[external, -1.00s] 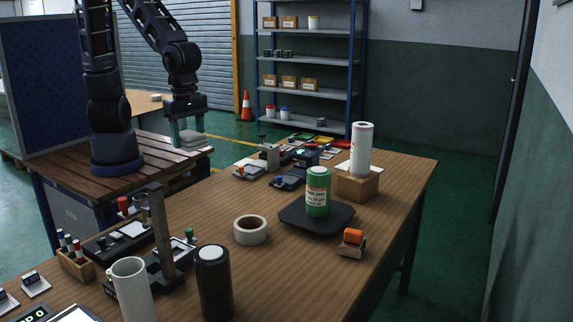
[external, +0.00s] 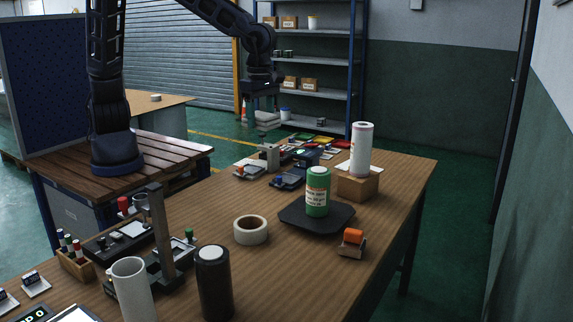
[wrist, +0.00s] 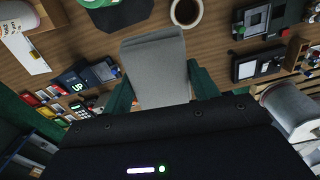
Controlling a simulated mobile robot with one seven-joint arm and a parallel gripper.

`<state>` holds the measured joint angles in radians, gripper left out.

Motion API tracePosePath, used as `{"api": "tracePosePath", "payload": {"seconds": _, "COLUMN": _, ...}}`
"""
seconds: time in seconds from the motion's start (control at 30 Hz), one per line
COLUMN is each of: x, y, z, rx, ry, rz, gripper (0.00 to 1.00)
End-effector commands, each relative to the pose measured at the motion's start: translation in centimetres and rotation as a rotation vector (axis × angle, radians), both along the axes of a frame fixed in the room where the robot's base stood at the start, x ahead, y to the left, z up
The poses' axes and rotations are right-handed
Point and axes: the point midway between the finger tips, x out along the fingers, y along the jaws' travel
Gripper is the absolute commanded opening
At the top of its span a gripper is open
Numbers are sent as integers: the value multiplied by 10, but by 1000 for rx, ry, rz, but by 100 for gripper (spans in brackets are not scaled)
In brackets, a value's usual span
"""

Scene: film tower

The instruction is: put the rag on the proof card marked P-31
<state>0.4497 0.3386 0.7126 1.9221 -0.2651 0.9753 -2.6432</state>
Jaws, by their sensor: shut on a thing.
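In the wrist view the rag (wrist: 155,65) hangs between my two green fingers (wrist: 162,88). Several coloured cards (external: 305,138) lie at the table's far end and also show in the wrist view (wrist: 42,100). I cannot read a P-31 mark on any card.
On the table (external: 215,215) stand a white roll on a wooden block (external: 357,187), a green canister (external: 317,190) on a black plate, a tape roll (external: 251,230) and small dark devices (external: 290,178).

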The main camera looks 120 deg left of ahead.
Motion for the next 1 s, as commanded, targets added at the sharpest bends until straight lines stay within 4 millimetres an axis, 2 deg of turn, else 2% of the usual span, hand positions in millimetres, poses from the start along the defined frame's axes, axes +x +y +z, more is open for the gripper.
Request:
{"api": "tracePosePath", "payload": {"seconds": 0.03, "x": 8, "y": 13, "z": 1, "rx": 1, "ry": 1, "rz": 8, "gripper": 38}}
{"api": "tracePosePath", "payload": {"seconds": 0.27, "x": 38, "y": 65, "z": 5, "rx": 1, "ry": 1, "rz": 24, "gripper": 38}}
{"api": "tracePosePath", "payload": {"seconds": 0.5, "x": 65, "y": 125, "z": 6, "rx": 1, "ry": 0, "rz": 38, "gripper": 38}}
{"api": "tracePosePath", "payload": {"seconds": 0.77, "x": 85, "y": 199, "z": 3, "rx": 0, "ry": 1, "rz": 54, "gripper": 38}}
{"api": "tracePosePath", "payload": {"seconds": 1.0, "x": 95, "y": 274, "z": -4, "rx": 0, "ry": 1, "rz": 67, "gripper": 38}}
